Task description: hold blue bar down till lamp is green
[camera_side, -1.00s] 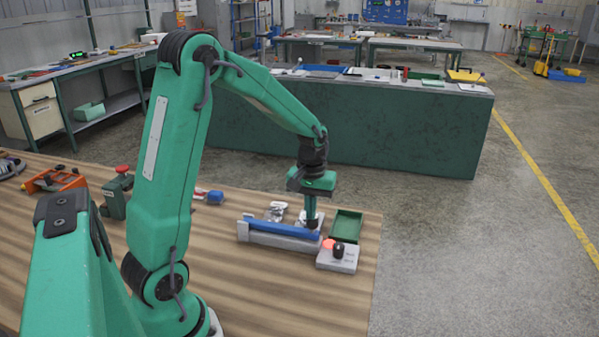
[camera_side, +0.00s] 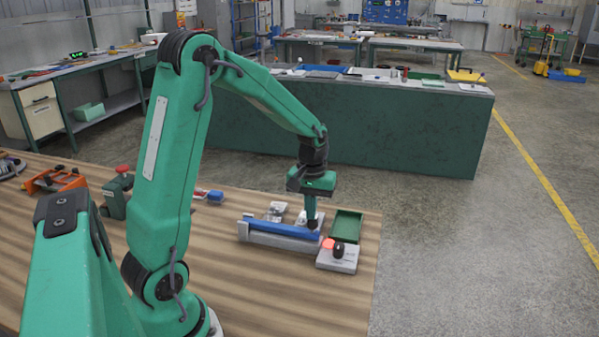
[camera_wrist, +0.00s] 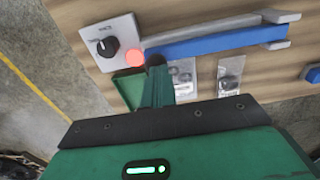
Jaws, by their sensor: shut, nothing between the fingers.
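The blue bar (camera_side: 275,228) lies along a grey base (camera_side: 262,240) on the wooden table; it also shows in the wrist view (camera_wrist: 215,43). My gripper (camera_side: 312,224) points down at the bar's right end in the side view, its fingers shut and empty. In the wrist view the fingertips (camera_wrist: 156,60) meet the near end of the bar; they appear to touch it. The lamp (camera_side: 328,243) glows red on a grey box (camera_side: 337,262) with a black knob (camera_side: 339,250). The red lamp also shows in the wrist view (camera_wrist: 134,57).
A green tray (camera_side: 346,225) sits just behind the lamp box. Clear bags (camera_wrist: 230,75) with small parts lie beside the bar. A red and blue item (camera_side: 213,196) and a red-topped green device (camera_side: 118,185) are further left. The table front is clear.

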